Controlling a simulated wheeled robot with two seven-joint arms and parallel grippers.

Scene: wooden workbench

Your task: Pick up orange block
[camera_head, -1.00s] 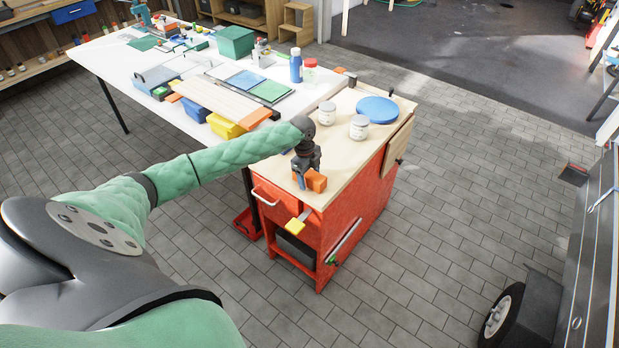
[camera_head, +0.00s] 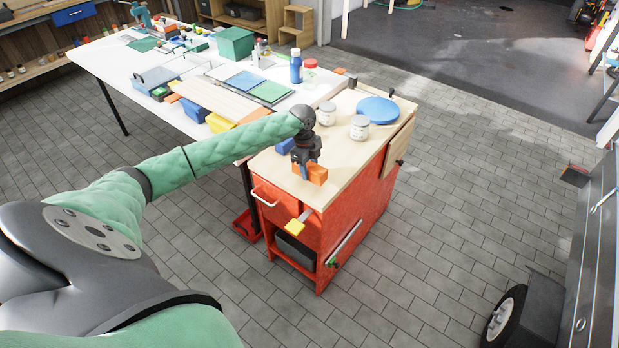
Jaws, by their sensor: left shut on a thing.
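The orange block (camera_head: 317,175) is at the near end of the wooden top of the red cabinet. My left gripper (camera_head: 305,172) reaches down over it from above and is shut on it, with a finger showing at the block's left side. The far side of the block and the other finger are hidden by the gripper. Whether the block is clear of the wood is hard to tell at this size. My right gripper is out of view.
A blue block (camera_head: 285,146) lies on the cabinet top (camera_head: 345,155), left of my gripper. Two jars (camera_head: 359,127) and a blue disc (camera_head: 377,109) stand farther back. A white table (camera_head: 140,60) with boards and bins adjoins at left.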

